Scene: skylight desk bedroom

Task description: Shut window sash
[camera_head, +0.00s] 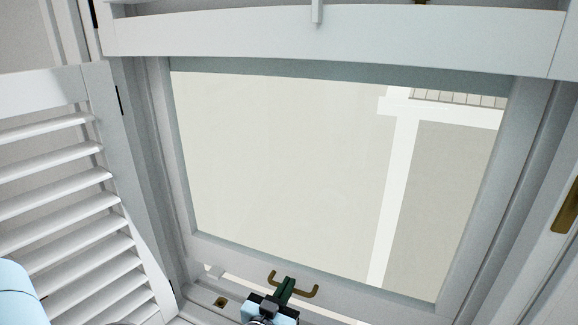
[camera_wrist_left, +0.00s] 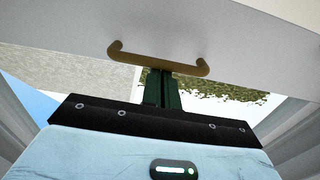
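The window sash (camera_head: 345,287) is a grey-white frame around a large pane. It is ajar: a gap with the outside shows below its bottom rail in the head view, and foliage shows under the rail in the left wrist view (camera_wrist_left: 240,35). A brass bar handle (camera_head: 307,293) sits on the bottom rail; it also shows in the left wrist view (camera_wrist_left: 130,56). My left gripper (camera_head: 286,284) has its dark green fingers close together at the middle of the handle bar, seemingly touching it. The fingertips (camera_wrist_left: 161,74) are partly hidden by the bar. My right gripper is not in view.
A louvred shutter (camera_head: 70,205) stands folded open at the left. A white rail (camera_head: 330,38) crosses above the sash. The window frame (camera_head: 510,190) borders the right side, with a brass fitting (camera_head: 567,208) beyond it. A small brass plate (camera_head: 220,301) lies on the sill.

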